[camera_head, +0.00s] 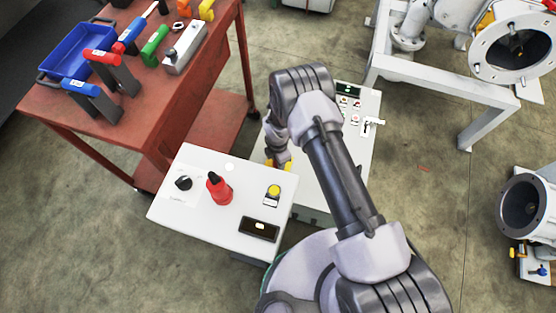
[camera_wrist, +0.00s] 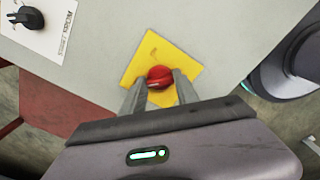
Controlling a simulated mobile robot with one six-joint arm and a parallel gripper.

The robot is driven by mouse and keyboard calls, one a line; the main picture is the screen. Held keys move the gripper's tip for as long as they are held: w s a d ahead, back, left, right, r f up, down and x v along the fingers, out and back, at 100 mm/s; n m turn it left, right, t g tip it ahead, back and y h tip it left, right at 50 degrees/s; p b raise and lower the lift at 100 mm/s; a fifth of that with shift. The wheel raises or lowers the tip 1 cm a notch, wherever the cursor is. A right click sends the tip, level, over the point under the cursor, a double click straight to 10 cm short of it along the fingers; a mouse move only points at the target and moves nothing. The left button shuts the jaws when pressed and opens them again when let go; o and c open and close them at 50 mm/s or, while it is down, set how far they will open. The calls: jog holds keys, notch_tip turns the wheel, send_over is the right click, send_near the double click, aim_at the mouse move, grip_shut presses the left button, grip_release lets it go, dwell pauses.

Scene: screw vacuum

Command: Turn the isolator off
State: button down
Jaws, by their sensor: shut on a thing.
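The isolator is a round red knob (camera_wrist: 159,77) on a square yellow plate (camera_wrist: 185,64), set on a pale panel. In the wrist view, the two fingers of my gripper (camera_wrist: 160,90) are shut on the red knob, one on each side. In the head view my gripper (camera_head: 278,160) is low over the left edge of the far cabinet. Only bits of the yellow plate (camera_head: 288,166) show there. The red knob is hidden by my gripper in that view.
A red workbench (camera_head: 130,125) with tools and a blue bin (camera_head: 75,52) stands left. Pipe equipment stands right. Another black knob (camera_wrist: 27,17) shows in the wrist view.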

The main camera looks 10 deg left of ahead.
dwell(0.3)
jog(key=c, duration=0.9)
grip_release()
notch_tip(320, 180, up, 17)
jog(key=p, duration=0.7)
jog(key=shift+r, duration=0.2)
